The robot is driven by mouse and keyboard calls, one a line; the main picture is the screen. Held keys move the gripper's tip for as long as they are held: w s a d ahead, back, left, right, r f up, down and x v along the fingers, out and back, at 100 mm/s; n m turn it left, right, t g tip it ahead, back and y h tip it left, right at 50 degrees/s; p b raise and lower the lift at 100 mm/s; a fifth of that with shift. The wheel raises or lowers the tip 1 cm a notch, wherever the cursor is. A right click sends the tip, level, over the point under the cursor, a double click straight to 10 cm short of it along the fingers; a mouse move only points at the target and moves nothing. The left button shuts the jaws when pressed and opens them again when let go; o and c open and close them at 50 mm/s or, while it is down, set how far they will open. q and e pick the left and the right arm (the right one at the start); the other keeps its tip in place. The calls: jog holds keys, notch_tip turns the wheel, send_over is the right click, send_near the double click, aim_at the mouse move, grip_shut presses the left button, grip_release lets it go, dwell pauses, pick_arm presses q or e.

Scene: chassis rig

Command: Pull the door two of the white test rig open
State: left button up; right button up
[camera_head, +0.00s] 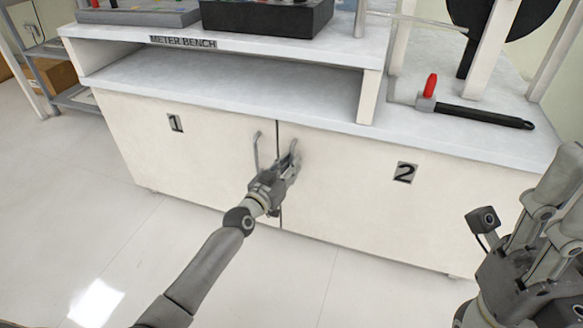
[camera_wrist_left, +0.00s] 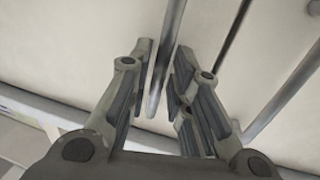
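The white test rig has two doors side by side, door one (camera_head: 170,150) marked 1 on the left and door two (camera_head: 370,205) marked 2 on the right. Both look closed, with a dark seam between them. Door one's grey bar handle (camera_head: 256,152) is left of the seam. My left gripper (camera_head: 291,158) is at door two's edge, just right of the seam. In the left wrist view, door two's handle (camera_wrist_left: 167,55) runs between its open fingers, with a small gap visible. My right gripper (camera_head: 562,195) is at the right edge, partly cut off, away from the doors.
The rig's top (camera_head: 440,125) carries a red-tipped, black-handled tool (camera_head: 480,112) at the right. A raised shelf marked METER BENCH (camera_head: 330,52) holds dark equipment. A grey rack with a cardboard box (camera_head: 55,75) stands at the left. The floor (camera_head: 100,230) before the doors is clear.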

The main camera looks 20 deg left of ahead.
pick_arm(q)
jog(key=shift+w+d, duration=0.15)
jog(key=shift+w, duration=0.4)
grip_shut()
jog(key=shift+s, duration=0.1)
